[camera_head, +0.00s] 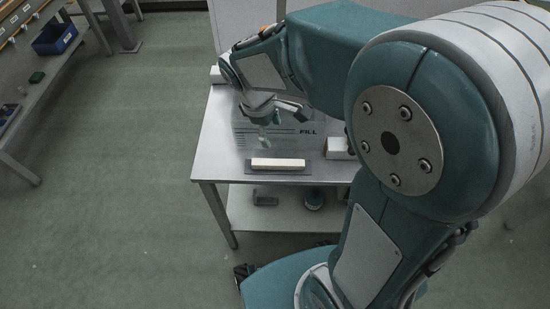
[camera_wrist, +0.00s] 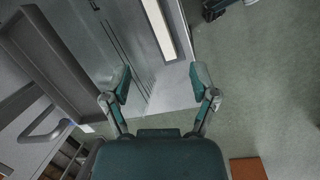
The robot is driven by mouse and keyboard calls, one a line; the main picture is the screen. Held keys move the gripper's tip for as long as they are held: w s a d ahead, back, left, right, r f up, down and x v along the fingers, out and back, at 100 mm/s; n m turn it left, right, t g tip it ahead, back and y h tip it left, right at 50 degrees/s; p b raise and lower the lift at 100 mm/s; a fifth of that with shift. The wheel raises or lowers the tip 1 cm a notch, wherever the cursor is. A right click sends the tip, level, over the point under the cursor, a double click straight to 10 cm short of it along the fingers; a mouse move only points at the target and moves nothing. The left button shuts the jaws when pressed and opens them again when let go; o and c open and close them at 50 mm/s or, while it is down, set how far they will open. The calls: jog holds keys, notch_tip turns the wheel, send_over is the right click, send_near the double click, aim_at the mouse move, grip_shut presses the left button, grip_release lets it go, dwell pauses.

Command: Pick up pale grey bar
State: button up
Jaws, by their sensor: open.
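The pale grey bar (camera_head: 277,163) looks cream-white and lies flat on a dark mat (camera_head: 305,176) near the front edge of the metal table (camera_head: 213,150). In the wrist view the bar (camera_wrist: 159,27) shows at the top, beyond my fingers and cut by the frame's edge. My gripper (camera_head: 281,127) hangs over the table, behind and above the bar, apart from it. In the wrist view my gripper (camera_wrist: 163,83) has its two fingers spread wide with nothing between them.
A grey container marked FILL (camera_head: 285,137) stands behind the bar. A white block (camera_head: 338,147) sits to the bar's right, partly hidden by my arm. A grey box (camera_head: 265,198) and a round can (camera_head: 313,199) are on the lower shelf. Open floor lies left.

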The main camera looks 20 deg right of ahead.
aim_at(277, 162)
jog(key=w+f+n, duration=0.1)
jog(key=f, duration=0.1)
jog(key=w+a+f+n+g+h, duration=0.1)
jog(key=f, duration=0.2)
jog(key=w+a+f+n, duration=0.1)
jog(key=f+n, duration=0.1)
jog(key=shift+w+f+h, duration=0.15)
jog(key=shift+h, duration=0.15)
jog(key=x, duration=0.4)
jog(key=shift+a+f, duration=0.1)
jog(key=shift+f, duration=0.3)
jog(key=x, duration=0.3)
jog(key=d+x, duration=0.1)
jog(key=x, duration=0.1)
jog(key=shift+s+r, duration=0.2)
jog(key=shift+s, duration=0.1)
jog(key=shift+f, duration=0.4)
jog(key=shift+c, duration=0.3)
grip_shut()
